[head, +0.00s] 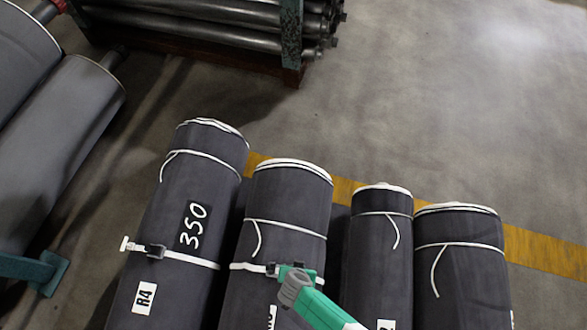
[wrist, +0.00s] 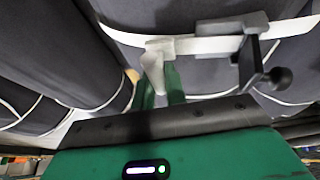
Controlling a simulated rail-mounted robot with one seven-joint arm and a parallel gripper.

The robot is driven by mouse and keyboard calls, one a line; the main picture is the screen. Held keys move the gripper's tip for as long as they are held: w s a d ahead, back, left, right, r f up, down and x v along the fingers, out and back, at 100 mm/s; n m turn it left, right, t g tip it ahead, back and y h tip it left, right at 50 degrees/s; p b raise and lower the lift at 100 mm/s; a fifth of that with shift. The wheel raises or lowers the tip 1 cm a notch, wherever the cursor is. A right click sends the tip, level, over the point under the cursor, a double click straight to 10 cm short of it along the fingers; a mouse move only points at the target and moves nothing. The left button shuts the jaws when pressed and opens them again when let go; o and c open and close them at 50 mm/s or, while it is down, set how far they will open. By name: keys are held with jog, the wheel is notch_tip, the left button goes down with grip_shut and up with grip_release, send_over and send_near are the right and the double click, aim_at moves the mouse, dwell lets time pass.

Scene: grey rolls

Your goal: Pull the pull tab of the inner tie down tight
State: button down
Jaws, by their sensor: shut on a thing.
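A white tie (head: 249,267) with a dark buckle (head: 272,269) runs round the second roll from the left (head: 285,205). My gripper (head: 290,285) is at this tie, just right of the buckle, and covers part of it. In the wrist view the white strap (wrist: 205,45) crosses the roll, with a grey buckle (wrist: 232,24) and black knob at right. My gripper (wrist: 155,70) is shut on the light grey pull tab (wrist: 160,45), left of the buckle; the fingers partly hide it.
The leftmost roll (head: 190,200) has its own tie, buckle (head: 155,251) and white tab (head: 127,244) close by. A rack of pipes (head: 230,25) is behind. Open floor (head: 450,110) lies at upper right.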

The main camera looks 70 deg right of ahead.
jog(key=s, duration=0.3)
jog(key=s+d+f, duration=0.1)
jog(key=shift+s, duration=0.35)
jog(key=c, duration=1.8)
grip_release()
jog(key=o, duration=0.4)
jog(key=shift+s, duration=0.2)
jog(key=shift+c, duration=0.2)
jog(key=shift+w, duration=0.1)
jog(key=shift+w, duration=0.1)
